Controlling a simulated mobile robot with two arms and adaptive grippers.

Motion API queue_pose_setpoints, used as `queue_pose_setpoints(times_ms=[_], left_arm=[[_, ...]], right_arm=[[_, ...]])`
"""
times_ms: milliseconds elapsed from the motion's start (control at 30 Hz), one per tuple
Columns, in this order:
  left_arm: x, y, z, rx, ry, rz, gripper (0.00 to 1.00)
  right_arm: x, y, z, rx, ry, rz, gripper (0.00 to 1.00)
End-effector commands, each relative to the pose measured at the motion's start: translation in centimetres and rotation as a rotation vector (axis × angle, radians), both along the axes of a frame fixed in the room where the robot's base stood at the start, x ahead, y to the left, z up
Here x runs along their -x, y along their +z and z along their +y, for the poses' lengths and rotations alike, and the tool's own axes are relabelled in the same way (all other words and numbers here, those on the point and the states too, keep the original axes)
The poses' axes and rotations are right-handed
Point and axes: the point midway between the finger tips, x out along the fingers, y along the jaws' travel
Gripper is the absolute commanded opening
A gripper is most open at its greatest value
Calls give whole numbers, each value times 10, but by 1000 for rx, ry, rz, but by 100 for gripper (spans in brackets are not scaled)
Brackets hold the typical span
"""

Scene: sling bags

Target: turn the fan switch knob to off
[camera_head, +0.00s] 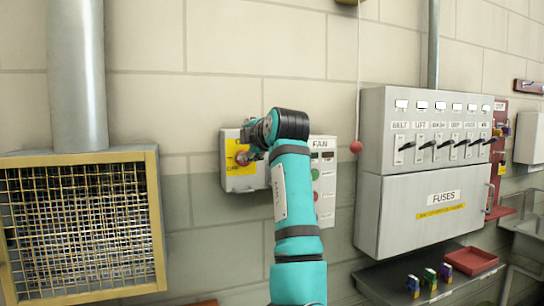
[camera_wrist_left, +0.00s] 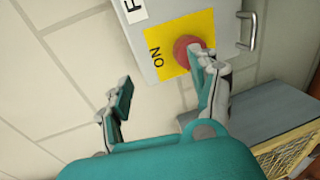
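The fan switch knob is round and red (camera_head: 242,158) on a yellow plate (camera_head: 233,166) on a grey wall box (camera_head: 240,184). In the left wrist view the knob (camera_wrist_left: 186,52) sits on the yellow plate, with "ON" printed beside it. My left gripper (camera_head: 256,142) is at the box, partly hidden behind its own wrist in the head view. In the left wrist view the gripper (camera_wrist_left: 165,78) is open. One finger overlaps the knob's right edge; contact cannot be told. The other finger is well apart, in front of bare wall. My right gripper is not in view.
A "FAN" panel with buttons (camera_head: 325,180) stands right of the knob box. A red ball (camera_head: 356,147) hangs on a cord. Further right is a grey fuse cabinet (camera_head: 420,190) with levers, above a dark shelf (camera_head: 390,276). A yellow-framed grille (camera_head: 80,225) is at left.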

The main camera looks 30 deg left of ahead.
Motion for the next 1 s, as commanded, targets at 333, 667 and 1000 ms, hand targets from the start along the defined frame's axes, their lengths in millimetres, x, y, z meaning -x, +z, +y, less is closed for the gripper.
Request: queue_pose_setpoints(times_ms=[333,667,1000], left_arm=[[14,-8,-18,7,0,11,62],[29,-10,-36,9,-1,12,62],[44,-10,-54,9,-2,13,62]], right_arm=[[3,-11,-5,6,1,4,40],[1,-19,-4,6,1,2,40],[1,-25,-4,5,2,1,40]])
